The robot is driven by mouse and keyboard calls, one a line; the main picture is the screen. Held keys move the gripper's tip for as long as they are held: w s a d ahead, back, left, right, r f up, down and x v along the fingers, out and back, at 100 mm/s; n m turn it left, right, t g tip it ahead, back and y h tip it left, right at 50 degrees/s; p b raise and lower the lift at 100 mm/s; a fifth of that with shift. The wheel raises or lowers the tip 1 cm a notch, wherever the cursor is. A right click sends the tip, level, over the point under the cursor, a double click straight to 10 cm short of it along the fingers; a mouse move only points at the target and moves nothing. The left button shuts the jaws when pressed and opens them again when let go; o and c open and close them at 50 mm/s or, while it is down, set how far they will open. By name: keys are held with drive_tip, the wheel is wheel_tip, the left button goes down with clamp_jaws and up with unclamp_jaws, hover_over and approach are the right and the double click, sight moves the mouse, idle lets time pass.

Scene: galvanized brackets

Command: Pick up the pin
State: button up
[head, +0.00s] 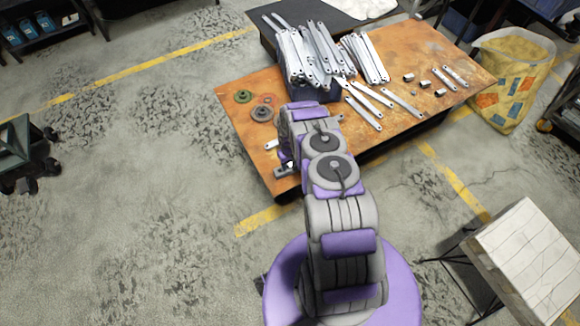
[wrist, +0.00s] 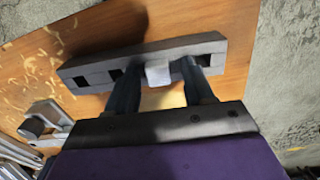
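In the wrist view, my gripper (wrist: 159,84) has its two dark fingers spread apart. They reach toward a grey bar (wrist: 98,66) with several dark square openings. A small pale block, which seems to be the pin (wrist: 158,71), shows at the bar's near side between the fingers. A gap shows on each side of it, and the fingers do not appear to press on it. The fingertips overlap the bar in this view, so I cannot tell whether they touch it. In the head view my own arm hides most of this spot.
The rusty-orange table (head: 237,92) carries a pile of metal strips (head: 312,52) in a dark bin and several loose brackets. Two round parts (head: 243,96) lie at its left. A metal piece with a dark cylinder (wrist: 35,125) is left of my gripper. A yellow bag (head: 510,75) stands right.

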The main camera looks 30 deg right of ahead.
drive_tip(key=shift+c, duration=1.4)
drive_tip(key=shift+d, duration=0.25)
clamp_jaws()
drive_tip(key=shift+a, duration=0.1)
